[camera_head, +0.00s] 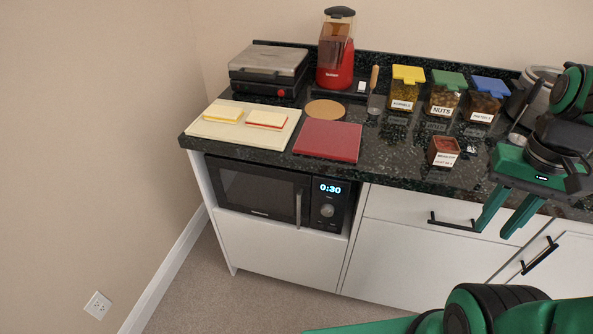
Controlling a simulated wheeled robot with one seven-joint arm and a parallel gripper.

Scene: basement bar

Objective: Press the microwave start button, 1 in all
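The black microwave (254,191) sits in an open bay under the counter at the left. Its door is shut, with a grey vertical handle (299,208) at the door's right edge. The display (330,189) reads 0:30 in blue. Below it on the panel is a round knob or button (327,210); any label on it is too small to read. My green gripper (502,228) is to the right of the microwave, in front of the counter's edge. Its two fingers point down and stand apart with nothing between them.
The dark counter (385,165) holds a press grill (268,66), a red popcorn machine (335,55), boards, several lidded jars and a small brown box (443,152). Drawer handles (455,222) stick out below. Carpet (270,285) lies clear before the microwave; a wall stands left.

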